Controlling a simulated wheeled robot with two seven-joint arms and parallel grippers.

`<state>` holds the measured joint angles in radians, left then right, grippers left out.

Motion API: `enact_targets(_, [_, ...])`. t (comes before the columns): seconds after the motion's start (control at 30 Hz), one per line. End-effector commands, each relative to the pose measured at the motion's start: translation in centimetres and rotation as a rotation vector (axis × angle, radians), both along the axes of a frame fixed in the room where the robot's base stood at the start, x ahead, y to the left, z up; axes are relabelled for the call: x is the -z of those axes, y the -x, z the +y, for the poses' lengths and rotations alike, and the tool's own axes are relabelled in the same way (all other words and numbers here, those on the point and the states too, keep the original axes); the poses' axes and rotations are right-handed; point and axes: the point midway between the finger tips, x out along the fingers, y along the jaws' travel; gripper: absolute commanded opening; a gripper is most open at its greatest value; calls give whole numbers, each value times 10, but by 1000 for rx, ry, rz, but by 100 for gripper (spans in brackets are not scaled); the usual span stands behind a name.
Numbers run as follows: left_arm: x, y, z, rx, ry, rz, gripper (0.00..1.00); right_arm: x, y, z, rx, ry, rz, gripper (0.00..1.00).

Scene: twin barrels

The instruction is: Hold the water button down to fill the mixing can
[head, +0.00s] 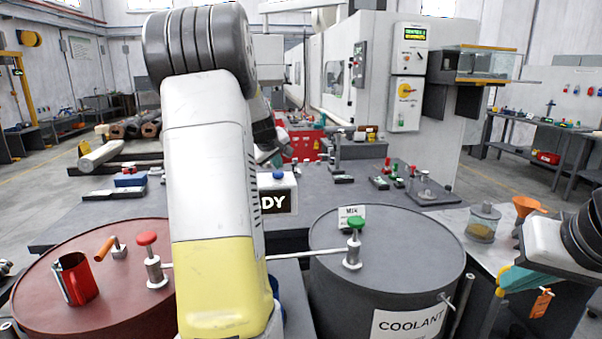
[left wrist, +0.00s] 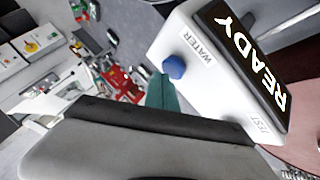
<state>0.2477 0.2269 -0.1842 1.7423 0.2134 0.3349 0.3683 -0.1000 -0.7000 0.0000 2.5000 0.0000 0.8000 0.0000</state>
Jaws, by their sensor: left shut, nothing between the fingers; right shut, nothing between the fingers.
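The blue water button (left wrist: 174,67) sits on a white box (left wrist: 203,75) marked WATER and TEST, whose display reads READY. The button also shows in the head view (head: 279,174), just right of my left arm. My left gripper (left wrist: 163,92) shows as a teal tip beside the box, near the button; contact cannot be told. In the head view, my arm hides most of this gripper. A red can with a handle (head: 75,279) stands on the red barrel at left; whether it is the mixing can is unclear. My right gripper (head: 513,281) is shut and empty at the right edge.
A red barrel (head: 40,255) and a grey COOLANT barrel (head: 410,255) carry upright valves (head: 353,245). A clear jar (head: 482,224) and orange funnel (head: 525,205) stand at right. Small tools cover parts of the dark table (head: 330,190). A large machine stands behind.

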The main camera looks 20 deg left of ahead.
Motion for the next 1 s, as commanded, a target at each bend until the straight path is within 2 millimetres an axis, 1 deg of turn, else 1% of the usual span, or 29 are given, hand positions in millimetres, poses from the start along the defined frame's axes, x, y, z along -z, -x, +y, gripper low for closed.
enact_targets(1.0, [11,0,0,1,1,1,0,0,0,0,0,0,0,0])
